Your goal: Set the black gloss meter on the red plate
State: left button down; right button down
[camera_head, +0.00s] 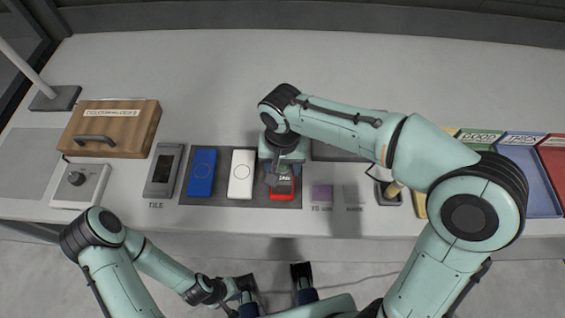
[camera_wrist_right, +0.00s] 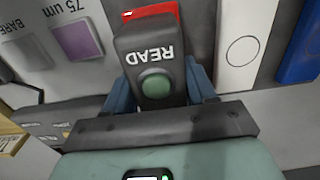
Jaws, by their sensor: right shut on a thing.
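The black gloss meter (camera_wrist_right: 151,62), with a READ label and green button, is between the blue fingers of my right gripper (camera_wrist_right: 163,92). The gripper is shut on it. In the head view my right gripper (camera_head: 282,172) holds the meter (camera_head: 284,183) over the red plate (camera_head: 282,196). Red shows at the meter's far end in the wrist view (camera_wrist_right: 150,11). The meter hides most of the plate, and I cannot tell whether they touch. My left gripper (camera_head: 275,282) is at the bottom, away from the bench, with its fingers apart and empty.
A blue plate (camera_head: 202,172) and a white plate (camera_head: 241,174) lie left of the red one on a dark mat (camera_head: 222,198). A grey TILE device (camera_head: 163,170) and wooden case (camera_head: 111,128) are further left. Purple (camera_head: 322,193) and grey squares sit right. Coloured trays stand far right.

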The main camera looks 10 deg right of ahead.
jog(key=shift+c, duration=1.4)
grip_release()
notch_tip(320, 180, up, 13)
jog(key=p, duration=0.2)
jog(key=shift+r+p, duration=0.2)
jog(key=shift+p, duration=0.2)
